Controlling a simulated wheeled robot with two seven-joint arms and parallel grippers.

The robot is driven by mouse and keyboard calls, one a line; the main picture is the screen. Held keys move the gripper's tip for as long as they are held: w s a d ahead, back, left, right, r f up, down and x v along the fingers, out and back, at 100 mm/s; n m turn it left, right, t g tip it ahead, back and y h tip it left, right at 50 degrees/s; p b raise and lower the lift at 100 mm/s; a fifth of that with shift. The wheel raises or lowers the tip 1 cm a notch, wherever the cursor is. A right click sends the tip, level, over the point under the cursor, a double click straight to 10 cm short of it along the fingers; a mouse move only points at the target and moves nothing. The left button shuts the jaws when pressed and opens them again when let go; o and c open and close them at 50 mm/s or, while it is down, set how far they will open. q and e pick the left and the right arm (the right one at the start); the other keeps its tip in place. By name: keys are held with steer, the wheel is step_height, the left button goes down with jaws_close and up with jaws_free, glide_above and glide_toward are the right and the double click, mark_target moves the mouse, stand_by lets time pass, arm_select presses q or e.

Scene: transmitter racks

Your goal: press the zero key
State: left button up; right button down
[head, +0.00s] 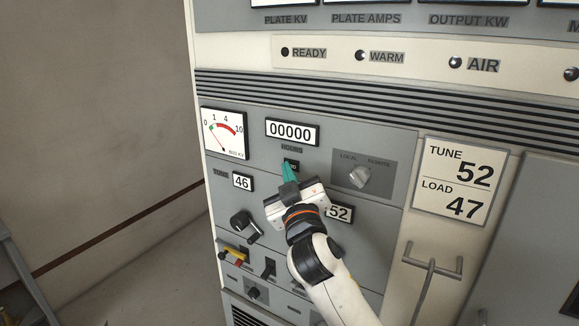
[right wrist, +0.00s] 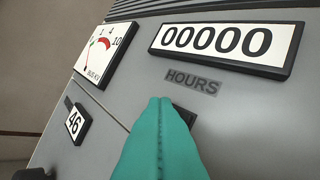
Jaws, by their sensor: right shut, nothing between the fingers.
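The zero key is a small black key just below the HOURS label on the grey rack panel. In the head view the key (head: 293,163) shows right at my fingertips, partly covered by them. In the right wrist view a dark corner of the key (right wrist: 187,115) shows to the right of the fingertips, the rest hidden behind them. My right gripper (head: 286,166) is shut and empty, its teal fingers together and pointing at the panel; it fills the lower middle of the right wrist view (right wrist: 161,102). I cannot tell whether the tips touch the key. My left gripper is not in view.
The HOURS counter (head: 292,132) above reads 00000. A meter (head: 223,133) and a TUNE display (head: 242,182) reading 46 are at left. Black knobs (head: 245,226) and a door handle (head: 432,262) stick out lower down.

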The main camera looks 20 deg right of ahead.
steer(key=shift+s+a, duration=0.5)
steer(key=shift+a, duration=0.05)
steer(key=shift+s+a, duration=0.75)
steer(key=shift+a, duration=0.25)
steer(key=shift+s+a, duration=0.75)
steer(key=shift+a, duration=0.2)
steer(key=shift+f, duration=0.1)
